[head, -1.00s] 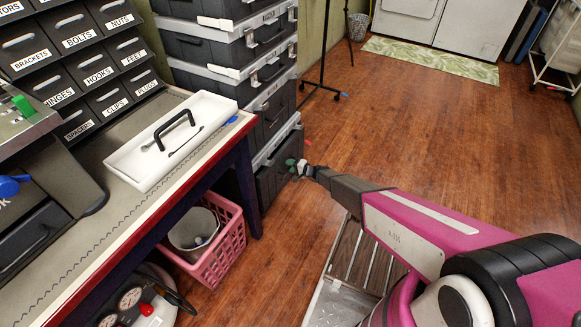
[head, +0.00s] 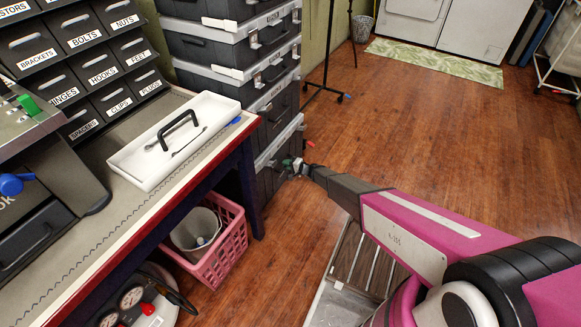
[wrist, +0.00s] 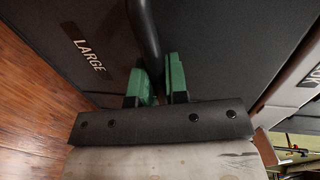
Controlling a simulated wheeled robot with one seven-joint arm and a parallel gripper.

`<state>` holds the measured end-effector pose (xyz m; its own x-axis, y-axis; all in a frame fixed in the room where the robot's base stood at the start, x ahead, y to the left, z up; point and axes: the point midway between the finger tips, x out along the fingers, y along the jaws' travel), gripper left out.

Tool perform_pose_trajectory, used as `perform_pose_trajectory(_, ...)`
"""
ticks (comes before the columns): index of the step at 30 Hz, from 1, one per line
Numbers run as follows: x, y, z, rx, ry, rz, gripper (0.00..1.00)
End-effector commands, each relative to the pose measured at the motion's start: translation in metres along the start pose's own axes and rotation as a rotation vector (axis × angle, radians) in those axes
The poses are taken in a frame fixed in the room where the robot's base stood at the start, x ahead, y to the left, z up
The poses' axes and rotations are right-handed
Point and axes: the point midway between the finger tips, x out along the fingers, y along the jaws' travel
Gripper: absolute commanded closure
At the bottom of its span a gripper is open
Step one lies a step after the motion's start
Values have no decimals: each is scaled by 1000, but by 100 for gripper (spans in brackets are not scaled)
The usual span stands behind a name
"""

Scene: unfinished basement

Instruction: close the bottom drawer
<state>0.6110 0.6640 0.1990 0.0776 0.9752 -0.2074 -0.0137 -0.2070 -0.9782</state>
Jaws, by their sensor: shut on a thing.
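The bottom drawer (head: 267,184) is the dark front at the foot of the grey and black drawer stack (head: 277,135), just above the floor. My gripper (head: 292,166) is at this front in the head view. In the wrist view, the green fingertips of my gripper (wrist: 160,80) are shut on a dark bar handle (wrist: 145,38), one on each side. The drawer front (wrist: 55,15) fills much of that view and carries the word LARGE. How far the drawer stands out is hard to tell, as the table partly hides it.
The worktable (head: 222,145) stands left of the stack, with a white tray (head: 150,175) on it. A pink basket (head: 228,240) is on the floor beneath. A dark stand (head: 322,75) is behind the stack. The wooden floor (head: 430,135) to the right is clear.

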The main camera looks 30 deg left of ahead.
Motion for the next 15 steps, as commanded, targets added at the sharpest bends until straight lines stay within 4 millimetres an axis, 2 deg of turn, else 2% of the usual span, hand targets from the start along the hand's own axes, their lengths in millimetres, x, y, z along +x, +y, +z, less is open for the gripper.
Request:
perform_pose_trajectory(4, 4, -1, -2, 0, 1, -3, 100)
perform_pose_trajectory(5, 4, -1, -2, 0, 1, -3, 82)
perform_pose_trajectory(6, 4, -1, -2, 0, 1, -3, 69)
perform_pose_trajectory(7, 4, -1, -2, 0, 1, -3, 61)
perform_pose_trajectory(15, 3, -1, -1, 1, 0, -3, 61)
